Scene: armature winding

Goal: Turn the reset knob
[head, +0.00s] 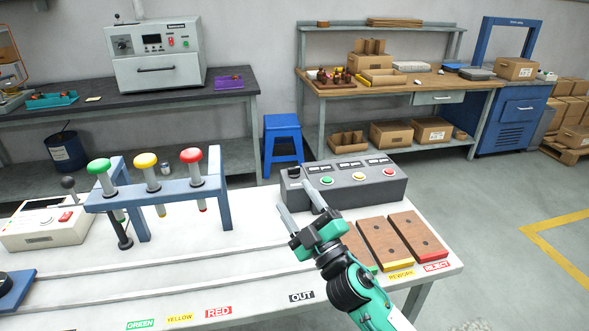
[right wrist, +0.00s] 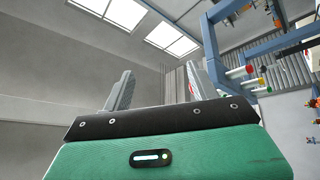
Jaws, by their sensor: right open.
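A grey control box (head: 345,198) stands on the white bench, with green, yellow and red buttons and small dark labels on top. A dark, knob-like part (head: 294,172) sits at its left end; its lettering is too small to read. My right gripper (head: 295,198) is open and empty, its fingers by the left end of the box and just in front of that dark part. I cannot tell whether a finger touches the box. The right wrist view shows both fingers apart (right wrist: 160,88) with nothing between them. My left gripper is not in view.
Wooden blocks (head: 382,242) lie right of my right arm, by the REWORK and REJECT labels. A blue rack (head: 160,194) with green, yellow and red handles stands left, beside a white device (head: 45,228). The bench between rack and box is mostly clear.

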